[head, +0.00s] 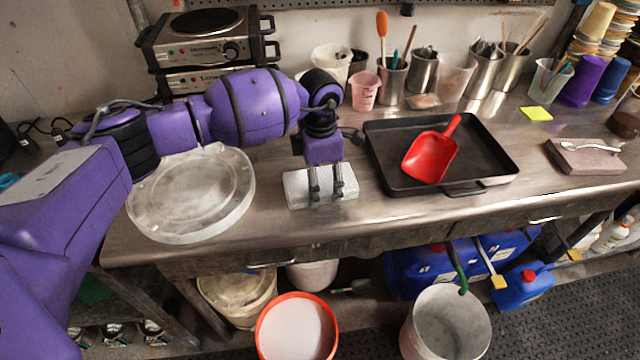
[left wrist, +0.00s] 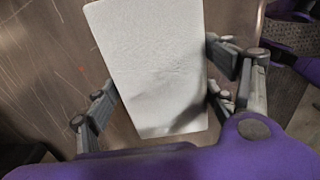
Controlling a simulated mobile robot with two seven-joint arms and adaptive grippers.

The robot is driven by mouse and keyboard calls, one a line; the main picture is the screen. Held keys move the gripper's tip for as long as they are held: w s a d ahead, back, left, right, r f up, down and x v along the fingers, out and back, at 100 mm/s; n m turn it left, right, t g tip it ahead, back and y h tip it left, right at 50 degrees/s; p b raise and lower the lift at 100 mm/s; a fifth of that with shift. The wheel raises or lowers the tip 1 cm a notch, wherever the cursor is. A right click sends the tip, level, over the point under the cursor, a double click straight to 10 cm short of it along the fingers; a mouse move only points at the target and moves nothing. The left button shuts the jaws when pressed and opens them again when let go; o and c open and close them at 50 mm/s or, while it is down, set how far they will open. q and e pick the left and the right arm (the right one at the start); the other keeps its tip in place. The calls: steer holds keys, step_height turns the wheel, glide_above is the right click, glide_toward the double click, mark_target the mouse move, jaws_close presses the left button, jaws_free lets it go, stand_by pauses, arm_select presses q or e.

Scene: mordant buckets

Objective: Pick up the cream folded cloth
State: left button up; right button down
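The cream folded cloth (head: 296,190) looks pale grey-white and lies flat near the front edge of the metal bench in the head view. In the left wrist view the cloth (left wrist: 155,65) is a long pale block between my fingers. My left gripper (head: 326,184) points down over the cloth's middle. In the left wrist view the left gripper (left wrist: 165,105) is open, with fingers on either side of the cloth's long edges. I cannot tell whether they touch it. My right gripper is not in view.
A black tray (head: 490,150) with a red scoop (head: 430,157) stands right of the cloth. A round translucent lid (head: 190,195) lies to its left. Cups and tool-filled metal pots (head: 392,82) line the back. Buckets (head: 297,325) stand below the front edge.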

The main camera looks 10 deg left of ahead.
arm_select(q)
steer(key=c, duration=0.5)
steer(key=shift+o, duration=0.2)
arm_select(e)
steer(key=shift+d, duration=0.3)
